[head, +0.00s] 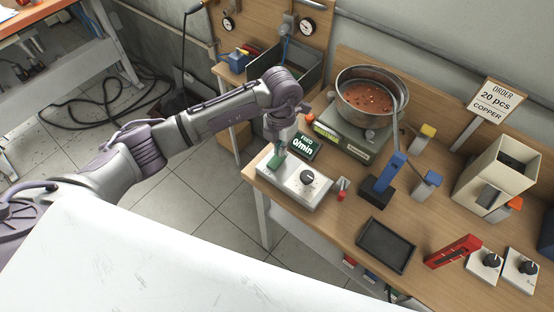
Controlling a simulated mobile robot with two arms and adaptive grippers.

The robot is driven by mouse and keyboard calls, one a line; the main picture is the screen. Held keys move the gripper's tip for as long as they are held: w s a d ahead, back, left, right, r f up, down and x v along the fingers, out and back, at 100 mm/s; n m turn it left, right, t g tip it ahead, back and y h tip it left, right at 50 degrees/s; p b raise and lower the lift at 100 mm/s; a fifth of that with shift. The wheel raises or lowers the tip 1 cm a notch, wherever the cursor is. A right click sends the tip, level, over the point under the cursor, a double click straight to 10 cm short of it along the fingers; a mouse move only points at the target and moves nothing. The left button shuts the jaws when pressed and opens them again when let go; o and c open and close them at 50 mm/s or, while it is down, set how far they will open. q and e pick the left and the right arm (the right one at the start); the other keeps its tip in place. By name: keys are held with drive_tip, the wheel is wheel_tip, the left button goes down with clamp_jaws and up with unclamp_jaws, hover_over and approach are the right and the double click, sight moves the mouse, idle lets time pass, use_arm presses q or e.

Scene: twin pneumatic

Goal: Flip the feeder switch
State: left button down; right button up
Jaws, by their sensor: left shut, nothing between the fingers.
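The likely feeder switch is a small green rocker (276,161) on the left part of a white control box (296,189) with a black dial (307,177). My left gripper (278,146) points down right above the switch and partly hides it. Its fingers are shut with nothing between them. I cannot tell whether the fingertips touch the switch or which way it is set. A small display (304,145) behind the box reads "FEED 0/min". My right gripper is not in view.
A metal bowl of copper-coloured pieces (368,97) sits on a green-grey base (345,137) behind the box. A small red-tipped part (342,190), a blue lever (389,172) and a black tray (386,246) are to the right. The bench's left edge is close to the box.

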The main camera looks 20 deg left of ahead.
use_arm(q)
drive_tip(key=shift+f+b, duration=0.65)
drive_tip(key=shift+f, duration=0.15)
idle(0.4)
drive_tip(key=shift+r+p, duration=2.2)
drive_tip(key=shift+r, duration=1.35)
